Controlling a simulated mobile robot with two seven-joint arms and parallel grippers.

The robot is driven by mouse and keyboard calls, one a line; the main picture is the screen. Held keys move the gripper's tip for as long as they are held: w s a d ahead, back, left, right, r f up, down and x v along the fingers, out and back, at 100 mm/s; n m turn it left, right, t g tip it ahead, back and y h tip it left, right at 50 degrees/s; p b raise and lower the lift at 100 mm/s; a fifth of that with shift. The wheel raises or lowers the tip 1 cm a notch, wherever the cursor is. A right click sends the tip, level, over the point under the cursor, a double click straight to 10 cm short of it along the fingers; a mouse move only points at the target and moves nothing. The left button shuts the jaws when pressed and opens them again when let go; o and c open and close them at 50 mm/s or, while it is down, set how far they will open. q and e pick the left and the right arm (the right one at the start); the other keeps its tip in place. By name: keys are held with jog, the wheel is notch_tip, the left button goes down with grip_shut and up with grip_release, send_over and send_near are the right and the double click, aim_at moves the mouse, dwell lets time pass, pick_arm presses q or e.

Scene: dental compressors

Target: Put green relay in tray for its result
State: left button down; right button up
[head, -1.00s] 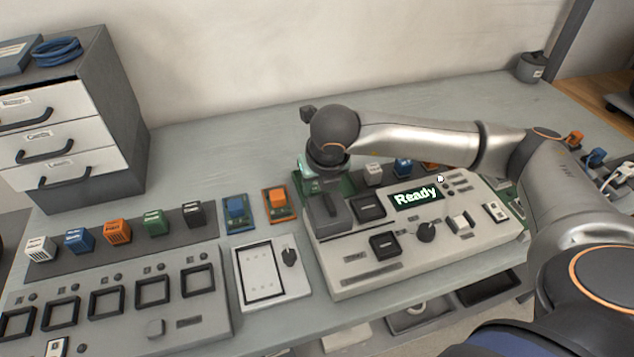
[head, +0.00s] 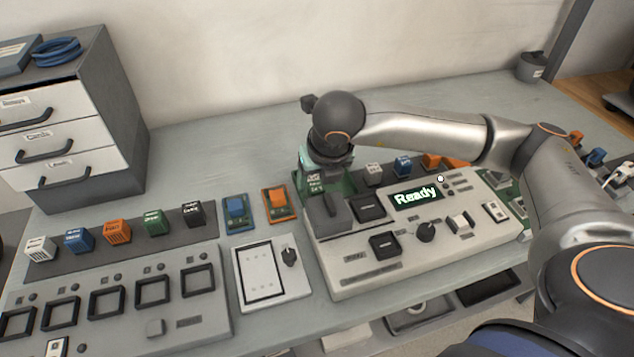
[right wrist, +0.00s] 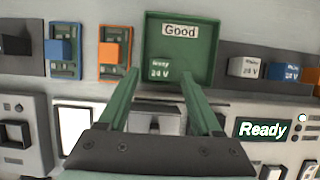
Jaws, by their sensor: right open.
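The green relay (head: 315,184), with white lettering, stands in the green tray (head: 345,184) behind the tester's left end. In the right wrist view the tray (right wrist: 207,50) carries a "Good" label on its back wall, and the relay (right wrist: 161,70) blends with the tray's green. My right gripper (head: 318,163) is just above the relay. In the right wrist view its two green fingers (right wrist: 159,76) are spread apart, with the relay's lettering between their tips and nothing gripped. The tester's display (head: 416,196) reads "Ready". My left gripper is out of view.
Several coloured relays, including another green one (head: 153,221), stand in a row on the left. Blue (head: 236,208) and orange (head: 278,201) parts on boards lie left of the tray. White (head: 373,174) and blue (head: 402,166) relays stand right of it. A drawer cabinet (head: 70,120) is back left.

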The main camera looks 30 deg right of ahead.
jog(key=v, duration=0.9)
jog(key=shift+s+r, duration=0.1)
